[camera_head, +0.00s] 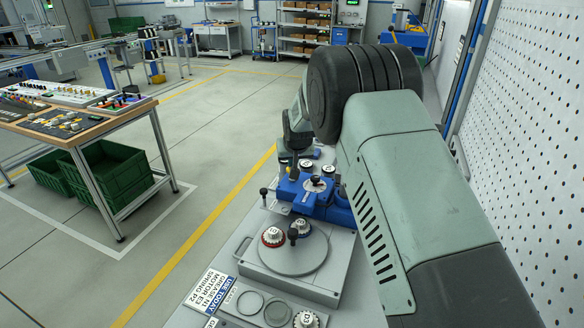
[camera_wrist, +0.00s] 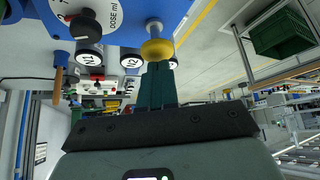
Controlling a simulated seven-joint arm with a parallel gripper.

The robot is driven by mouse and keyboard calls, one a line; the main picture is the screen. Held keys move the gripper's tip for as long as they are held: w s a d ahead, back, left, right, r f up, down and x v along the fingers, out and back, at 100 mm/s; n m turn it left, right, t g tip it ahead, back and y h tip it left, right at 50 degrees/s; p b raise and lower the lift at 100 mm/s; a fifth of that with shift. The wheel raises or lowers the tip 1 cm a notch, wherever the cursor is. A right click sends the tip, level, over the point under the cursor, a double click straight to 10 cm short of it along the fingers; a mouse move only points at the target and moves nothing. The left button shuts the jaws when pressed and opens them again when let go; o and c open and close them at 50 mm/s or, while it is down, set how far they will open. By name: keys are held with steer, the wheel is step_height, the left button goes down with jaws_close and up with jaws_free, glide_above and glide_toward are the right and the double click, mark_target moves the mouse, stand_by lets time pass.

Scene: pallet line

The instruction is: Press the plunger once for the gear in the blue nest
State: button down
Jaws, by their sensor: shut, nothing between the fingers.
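The yellow plunger knob (camera_wrist: 157,50) sits on a metal rod under the blue dosing unit (camera_wrist: 120,30) in the wrist view. My gripper (camera_wrist: 157,68) is shut and empty, its fingertips right at the knob; I cannot tell whether they touch. The unit's white dose dial (camera_wrist: 87,14) has a black pointer knob. In front, a grey round plate (camera_head: 293,262) carries a white gear in a red-rimmed nest (camera_head: 272,238) and another white gear in a blue-rimmed nest (camera_head: 301,229).
Black knobs with white numbered caps (camera_wrist: 90,57) stand beside the plunger. A grey base with a handle (camera_head: 243,250) lies under the plate. Another gear (camera_head: 306,319) and a printed sign (camera_head: 206,291) are nearer. A perforated wall (camera_head: 530,130) rises at right.

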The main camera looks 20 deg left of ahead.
steer(key=shift+r, duration=2.1)
steer(key=shift+d+r, duration=0.1)
steer(key=shift+r, duration=0.05)
steer(key=s+d+r+m, duration=0.1)
steer(key=s+d+r, duration=0.2)
steer(key=d+r, duration=0.85)
steer(key=s+d+r+m+h, duration=0.2)
steer(key=s+d+r, duration=0.9)
steer(key=s+d, duration=0.15)
steer(key=s+d+m, duration=0.1)
steer(key=s+d, duration=0.3)
steer(key=s, duration=0.4)
steer(key=s+d+f+h, duration=0.1)
steer(key=s+d, duration=0.4)
steer(key=s, duration=0.4)
steer(key=s+d+m, duration=0.1)
steer(key=s+d, duration=0.4)
steer(key=s, duration=0.3)
steer(key=shift+s+f+m, duration=0.2)
steer(key=shift+s+m, duration=0.1)
